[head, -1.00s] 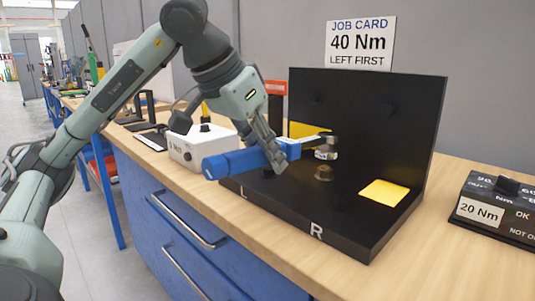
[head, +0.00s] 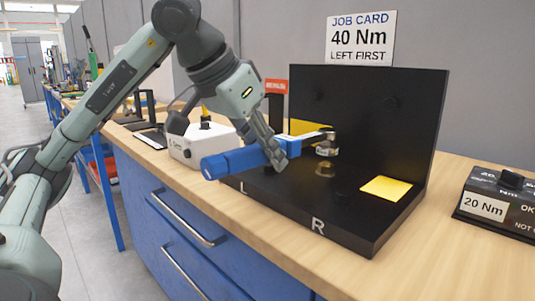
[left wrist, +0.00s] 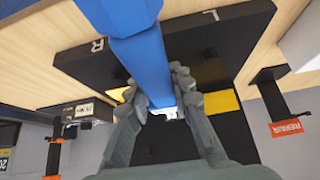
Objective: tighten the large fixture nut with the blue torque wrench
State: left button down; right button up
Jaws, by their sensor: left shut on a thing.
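My left gripper (head: 275,150) is shut on the blue torque wrench (head: 232,162), holding it level above the front of the black fixture (head: 375,226). The wrench's metal head (head: 327,146) points right, toward the fixture's back plate. The base carries L and R marks. My right gripper is not in view.
A job card (head: 360,40) on the wall reads 40 Nm, left first. A yellow pad (head: 386,189) lies on the fixture's right side. A torque tester (head: 500,208) showing 20 Nm stands at right. A white box (head: 196,145) stands left of the fixture.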

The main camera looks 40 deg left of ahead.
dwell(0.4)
pick_arm(q)
jog(key=shift+f+b, duration=0.3)
jog(key=shift+b, duration=0.15)
jog(key=shift+f+b, duration=1.3)
jog(key=shift+f, duration=0.1)
dwell(1.8)
jog(key=shift+w+a+f+m+h+b, duration=0.15)
jog(key=shift+a+m+h+b, duration=0.25)
jog(key=shift+a+m+b, duration=0.55)
dwell(0.6)
jog(key=shift+w+a+m+h+b, duration=0.15)
jog(key=shift+a+m+h+b, duration=0.15)
jog(key=shift+a+b, duration=0.35)
dwell(0.3)
jog(key=shift+w+a+m+b, duration=0.3)
jog(key=shift+a+m, duration=0.15)
jog(key=shift+a, duration=0.2)
dwell(0.8)
